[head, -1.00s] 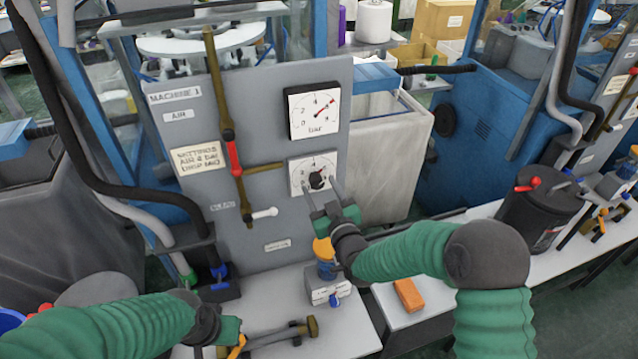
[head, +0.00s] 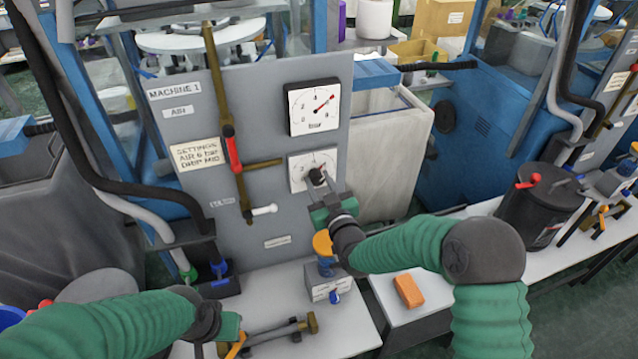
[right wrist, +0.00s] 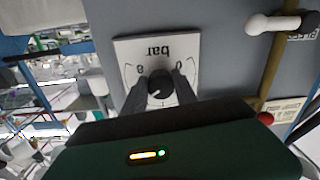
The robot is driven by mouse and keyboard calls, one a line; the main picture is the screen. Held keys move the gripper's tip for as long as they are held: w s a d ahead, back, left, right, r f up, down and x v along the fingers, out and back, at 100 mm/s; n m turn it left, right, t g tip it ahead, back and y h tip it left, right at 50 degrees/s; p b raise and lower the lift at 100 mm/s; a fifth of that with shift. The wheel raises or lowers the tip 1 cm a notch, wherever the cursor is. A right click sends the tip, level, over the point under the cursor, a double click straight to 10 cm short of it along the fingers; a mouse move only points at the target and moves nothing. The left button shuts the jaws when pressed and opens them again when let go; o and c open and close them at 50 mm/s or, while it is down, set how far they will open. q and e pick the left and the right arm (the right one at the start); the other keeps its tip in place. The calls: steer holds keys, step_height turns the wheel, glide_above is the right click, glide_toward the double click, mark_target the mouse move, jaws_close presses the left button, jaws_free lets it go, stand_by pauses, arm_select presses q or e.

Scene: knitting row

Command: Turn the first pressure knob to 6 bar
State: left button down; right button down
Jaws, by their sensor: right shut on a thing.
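The first pressure knob (head: 317,175) is a small black knob on a white dial plate (head: 300,184) low on the grey Machine 1 panel. My right gripper (head: 322,184) is at the knob, shut on it, with one finger on each side. In the right wrist view the knob (right wrist: 160,84) shows between the two dark fingers; the plate reads upside down, with "bar", 0 and 8 visible.
A sign (head: 197,154) gives settings, apparently air 6 bar. A red-handled brass valve and pipe (head: 234,155) run left of the dials. Below are a small grey unit with an orange top (head: 323,246) and an orange block (head: 409,291) on the white table.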

steer(key=shift+f+m, duration=0.2)
steer(key=shift+m, duration=0.2)
steer(key=shift+r, duration=0.15)
arm_select(q)
steer(key=shift+f, duration=0.4)
arm_select(e)
steer(key=c, duration=1)
jaws_free()
steer(key=shift+o, duration=0.2)
arm_select(q)
steer(key=shift+s+b+x, duration=0.25)
steer(key=shift+b+x, duration=0.8)
steer(key=shift+b, duration=0.15)
arm_select(e)
steer(key=v, duration=1.6)
steer(key=shift+s, duration=0.4)
arm_select(q)
steer(key=shift+f, duration=0.1)
